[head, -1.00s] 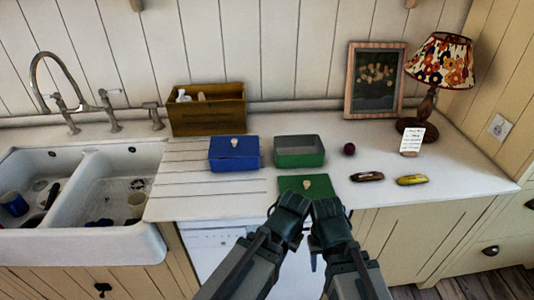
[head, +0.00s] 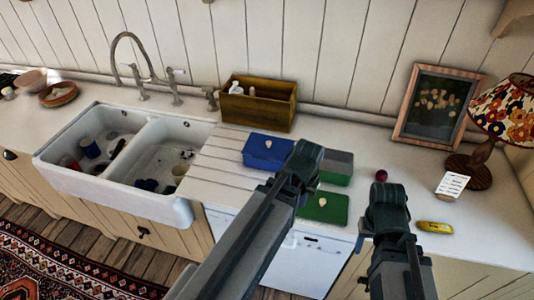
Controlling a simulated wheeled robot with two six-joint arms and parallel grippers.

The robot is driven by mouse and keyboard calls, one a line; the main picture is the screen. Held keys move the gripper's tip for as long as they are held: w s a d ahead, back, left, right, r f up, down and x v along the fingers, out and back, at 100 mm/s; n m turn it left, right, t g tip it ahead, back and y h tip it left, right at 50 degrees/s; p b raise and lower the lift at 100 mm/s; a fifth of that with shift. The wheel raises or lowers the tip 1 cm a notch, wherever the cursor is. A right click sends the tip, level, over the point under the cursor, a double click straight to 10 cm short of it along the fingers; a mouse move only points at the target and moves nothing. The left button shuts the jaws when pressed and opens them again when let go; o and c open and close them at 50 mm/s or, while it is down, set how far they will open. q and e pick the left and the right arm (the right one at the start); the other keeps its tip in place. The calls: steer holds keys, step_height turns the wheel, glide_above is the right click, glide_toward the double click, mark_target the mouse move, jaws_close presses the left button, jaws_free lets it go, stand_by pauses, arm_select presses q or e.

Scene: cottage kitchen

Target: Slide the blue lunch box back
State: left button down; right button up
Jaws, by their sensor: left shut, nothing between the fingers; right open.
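The blue lunch box (head: 266,150) stands on the counter just right of the sink, in front of the wooden box. Its lid is on, and its right end is partly covered by my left gripper in this view. My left gripper (head: 305,152) is shut and empty, at the right end of the blue box; I cannot tell whether it touches it. My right gripper (head: 388,188) is open and empty, further right over the front of the counter.
A green box (head: 338,167) stands open right of the blue one, its green lid (head: 325,208) lying in front. A wooden box (head: 258,105) stands behind. A dark red ball (head: 381,175), a yellow item (head: 434,227), a card (head: 452,185), lamp (head: 500,112) and sink (head: 120,165) are around.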

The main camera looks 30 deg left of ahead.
mark_target(271, 149)
arm_select(q)
steer(key=w+a+r+n+t, duration=0.1)
steer(key=w+a+n, duration=0.1)
steer(key=a, duration=0.7)
steer(key=w+a+r+n+t, duration=0.1)
steer(key=w+a+r+t, duration=0.15)
steer(key=a, duration=0.55)
steer(key=shift+g+y, duration=0.4)
steer(key=shift+g, duration=0.05)
steer(key=b+x, duration=0.9)
steer(key=x, duration=0.2)
steer(key=shift+a+b, duration=0.1)
steer(key=shift+b, duration=0.2)
steer(key=w, duration=0.3)
steer(key=shift+w+a+r, duration=0.1)
steer(key=shift+w+a, duration=0.15)
steer(key=shift+a, duration=0.15)
steer(key=shift+w, duration=0.2)
arm_select(e)
step_height(271, 149, down, 8)
steer(key=shift+r, duration=0.2)
arm_select(q)
steer(key=w, duration=0.2)
steer(key=w+a, duration=0.1)
steer(key=w, duration=0.2)
steer(key=w+a, duration=0.1)
steer(key=w, duration=0.2)
steer(key=shift+w+a, duration=0.1)
steer(key=shift+w, duration=0.15)
steer(key=shift+s, duration=0.1)
